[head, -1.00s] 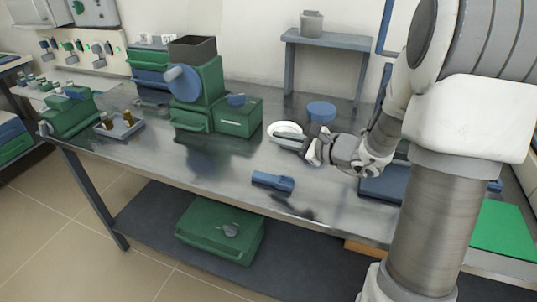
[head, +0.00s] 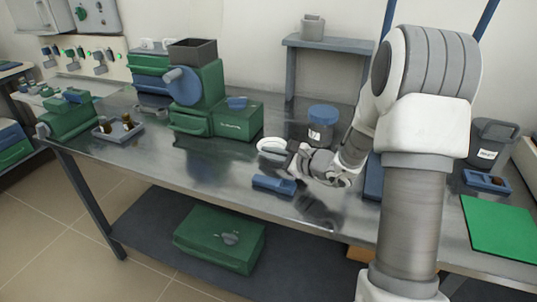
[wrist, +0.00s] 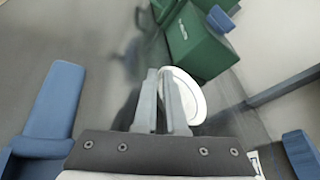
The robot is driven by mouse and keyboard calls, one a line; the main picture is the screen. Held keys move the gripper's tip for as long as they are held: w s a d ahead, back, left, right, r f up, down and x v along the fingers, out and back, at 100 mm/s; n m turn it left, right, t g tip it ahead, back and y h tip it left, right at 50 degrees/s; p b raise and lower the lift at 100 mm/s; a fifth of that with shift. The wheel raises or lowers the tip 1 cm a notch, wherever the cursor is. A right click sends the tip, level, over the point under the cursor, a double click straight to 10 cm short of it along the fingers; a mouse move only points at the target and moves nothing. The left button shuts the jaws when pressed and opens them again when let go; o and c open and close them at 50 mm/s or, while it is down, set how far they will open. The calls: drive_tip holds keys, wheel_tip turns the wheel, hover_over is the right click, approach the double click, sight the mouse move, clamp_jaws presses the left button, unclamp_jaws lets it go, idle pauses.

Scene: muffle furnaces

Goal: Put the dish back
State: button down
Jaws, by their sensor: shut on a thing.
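A white round dish (head: 272,146) is at the tip of my gripper (head: 288,153) over the middle of the metal bench. My gripper is shut on its rim. In the wrist view the dish (wrist: 190,98) shows just right of the two grey fingers (wrist: 160,78), partly hidden by them. Whether the dish touches the bench top or hangs a little above it, I cannot tell.
The green machine (head: 238,123) stands left of the dish. A blue-lidded jar (head: 321,128) stands behind and right. A blue tool (head: 273,185) lies in front. A grey raised shelf (head: 335,47) stands at the back. Bare bench (head: 200,165) lies to the left.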

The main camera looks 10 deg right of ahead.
drive_tip(key=shift+f+b, duration=0.25)
drive_tip(key=shift+b, duration=0.05)
drive_tip(key=c, duration=1)
unclamp_jaws()
drive_tip(key=shift+r, duration=0.1)
drive_tip(key=shift+r+p, duration=0.3)
drive_tip(key=shift+p, duration=0.15)
drive_tip(key=p+v, duration=0.2)
drive_tip(key=v, duration=1)
drive_tip(key=shift+f, duration=0.1)
